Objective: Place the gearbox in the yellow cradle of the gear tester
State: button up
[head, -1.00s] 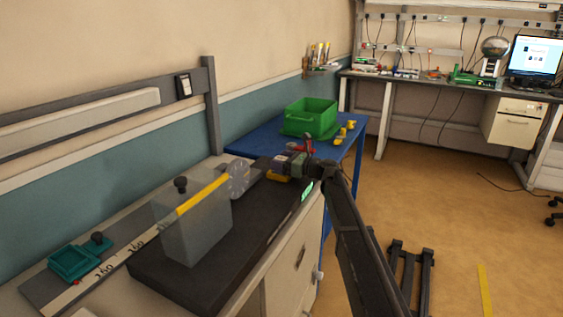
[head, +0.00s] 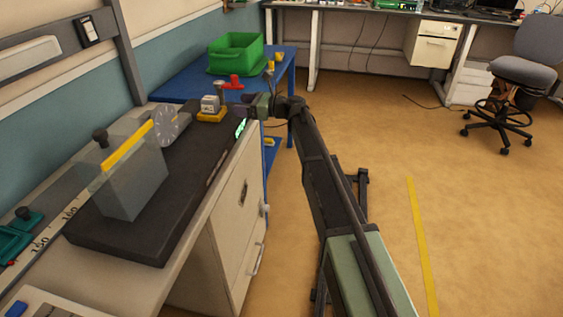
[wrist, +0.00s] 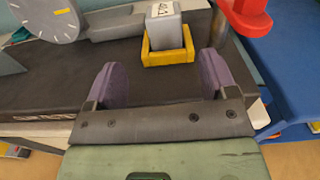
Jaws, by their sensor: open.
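The gearbox, a grey block with a pale label (head: 210,102), sits in the yellow cradle (head: 211,116) at the far end of the gear tester's black base (head: 150,215). In the wrist view the gearbox (wrist: 164,31) stands upright between the walls of the yellow cradle (wrist: 168,57). My gripper (head: 248,102) is just to the right of the cradle. In the wrist view my gripper (wrist: 162,80) has its purple fingers apart with nothing between them, short of the cradle and not touching the gearbox. The cradle floor is hidden.
A round dial (head: 168,124) and a clear guard box (head: 135,185) with a yellow strip stand on the tester. A red part (head: 233,83) stands behind the cradle. A green bin (head: 236,52) is on the blue table (head: 180,88).

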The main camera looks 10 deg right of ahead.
jog(key=s+f+n+h, duration=0.1)
jog(key=s+n, duration=0.1)
jog(key=s, duration=0.1)
jog(key=s+f+n+g+h, duration=0.1)
jog(key=s+f, duration=0.1)
jog(key=s, duration=0.2)
jog(key=s+f+n+g+h, duration=0.1)
jog(key=s+f+n, duration=0.1)
jog(key=s, duration=0.2)
jog(key=shift+d+f+n, duration=0.2)
jog(key=shift+f+n, duration=0.05)
jog(key=shift+n, duration=0.05)
jog(key=s+d+f+n+g+h, duration=0.1)
jog(key=s+d+f+n+h, duration=0.2)
jog(key=s, duration=0.7)
jog(key=s+d+f+n+g+h, duration=0.2)
jog(key=s+d+f+n+h, duration=0.2)
jog(key=s, duration=0.6)
jog(key=s+d+f+n+g+h, duration=0.1)
jog(key=s+d+f+n+h, duration=0.3)
jog(key=s+d+n+h, duration=0.2)
jog(key=s+d+n, duration=0.2)
jog(key=s+n, duration=0.1)
jog(key=s, duration=0.1)
jog(key=shift+s+h, duration=0.3)
jog(key=shift+s, duration=0.1)
